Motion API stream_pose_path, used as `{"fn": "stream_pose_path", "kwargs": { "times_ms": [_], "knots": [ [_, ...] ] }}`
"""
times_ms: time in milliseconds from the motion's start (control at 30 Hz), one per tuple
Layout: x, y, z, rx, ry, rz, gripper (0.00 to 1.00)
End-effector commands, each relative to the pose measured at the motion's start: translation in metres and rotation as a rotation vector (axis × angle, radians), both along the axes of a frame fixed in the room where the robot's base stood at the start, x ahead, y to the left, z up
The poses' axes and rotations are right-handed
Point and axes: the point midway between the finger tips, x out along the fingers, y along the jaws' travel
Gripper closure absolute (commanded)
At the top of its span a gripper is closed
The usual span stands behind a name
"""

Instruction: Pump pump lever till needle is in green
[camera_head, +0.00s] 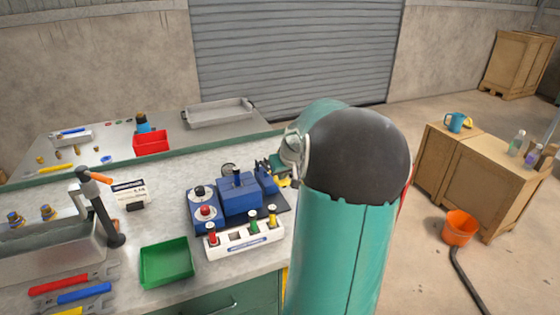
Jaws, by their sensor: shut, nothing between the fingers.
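I cannot make out a pump lever, a gauge needle or a green zone. My teal arm with its black cap fills the middle right and hides what is behind it. A narrow red edge (406,195) shows just right of my arm; I cannot tell what it belongs to. My gripper is not visible. A dark post with a grey head and an orange handle (98,176) stands beside a metal basin (60,250) at the left; I cannot tell whether it is part of a pump.
The workbench (215,280) holds a blue device (238,195), a white rack (244,240), a green tray (166,262), a red bin (151,142) and wrenches (60,282). An orange bucket (460,228) with a dark hose stands by wooden crates (485,180). Open floor lies at the right.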

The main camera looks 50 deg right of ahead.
Motion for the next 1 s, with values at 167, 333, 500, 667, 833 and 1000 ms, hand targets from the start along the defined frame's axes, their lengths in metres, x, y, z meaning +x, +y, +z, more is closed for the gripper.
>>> {"fn": "stream_pose_path", "kwargs": {
  "times_ms": [167,333,500,667,833,1000],
  "knots": [
    [-0.010,0.007,-0.034,0.006,0.005,0.001,1.00],
    [-0.013,0.009,-0.043,0.011,0.008,0.001,1.00],
    [-0.014,0.009,-0.045,0.014,0.011,0.000,1.00],
    [-0.014,0.009,-0.043,0.013,0.012,0.001,1.00],
    [-0.007,0.009,-0.025,0.005,0.008,0.004,1.00],
    [0.006,0.011,0.010,-0.011,-0.003,0.007,1.00]
  ]
}}
